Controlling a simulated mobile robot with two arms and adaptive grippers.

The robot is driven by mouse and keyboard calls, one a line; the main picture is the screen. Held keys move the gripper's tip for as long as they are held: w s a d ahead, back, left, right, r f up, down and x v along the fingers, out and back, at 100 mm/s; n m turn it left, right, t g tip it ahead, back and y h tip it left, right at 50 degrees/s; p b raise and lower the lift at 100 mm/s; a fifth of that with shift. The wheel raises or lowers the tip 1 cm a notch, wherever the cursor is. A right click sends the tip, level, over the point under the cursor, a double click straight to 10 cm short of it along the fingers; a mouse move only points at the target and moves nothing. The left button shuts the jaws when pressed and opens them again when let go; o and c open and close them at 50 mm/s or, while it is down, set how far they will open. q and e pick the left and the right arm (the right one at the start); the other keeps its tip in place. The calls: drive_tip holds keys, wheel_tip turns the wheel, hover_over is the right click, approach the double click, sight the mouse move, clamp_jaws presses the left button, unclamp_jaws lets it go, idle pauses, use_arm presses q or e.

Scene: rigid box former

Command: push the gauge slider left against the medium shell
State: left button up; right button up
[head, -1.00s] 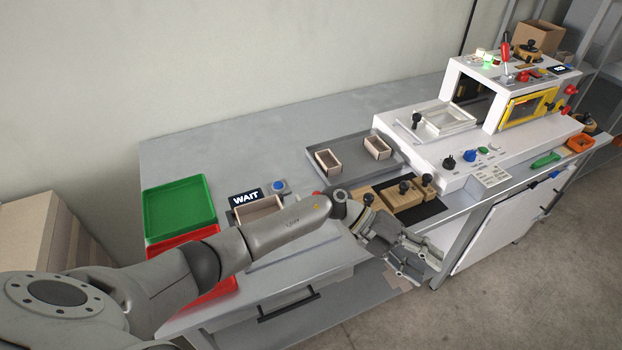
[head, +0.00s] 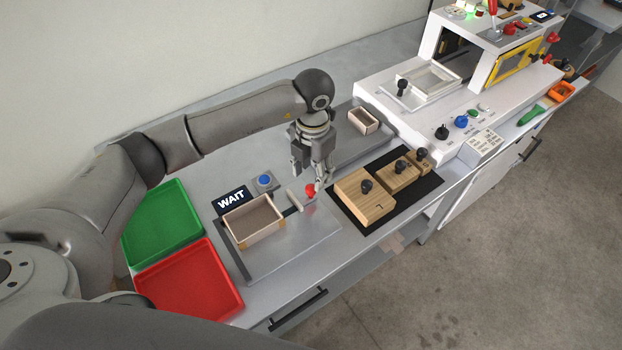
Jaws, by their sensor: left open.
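The medium shell (head: 253,222), an open beige box, sits on the left part of the grey metal gauge plate (head: 290,255). The gauge slider (head: 295,198) stands to its right, a small grey block with a red knob (head: 311,189) and a dark rod toward the shell. Whether the rod touches the shell is unclear. My left gripper (head: 311,179) points down with open fingers at the red knob, nothing held. Contact with the knob cannot be told. My right gripper is out of view.
A WAIT sign (head: 231,199) and blue button (head: 264,181) stand behind the shell. Green (head: 163,222) and red (head: 190,282) trays lie left. Wooden blocks with black knobs (head: 364,196) lie on a black mat right of the slider. Another shell (head: 364,121) sits on a grey tray behind.

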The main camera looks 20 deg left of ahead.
sight(311, 186)
use_arm(q)
drive_tip(key=f, duration=0.3)
drive_tip(key=shift+a+f+p, duration=0.2)
drive_tip(key=shift+p, duration=0.1)
wheel_tip(311, 186, down, 2)
drive_tip(key=shift+f, duration=0.25)
drive_tip(key=shift+w, duration=0.1)
drive_tip(key=shift+c, duration=0.6)
clamp_jaws()
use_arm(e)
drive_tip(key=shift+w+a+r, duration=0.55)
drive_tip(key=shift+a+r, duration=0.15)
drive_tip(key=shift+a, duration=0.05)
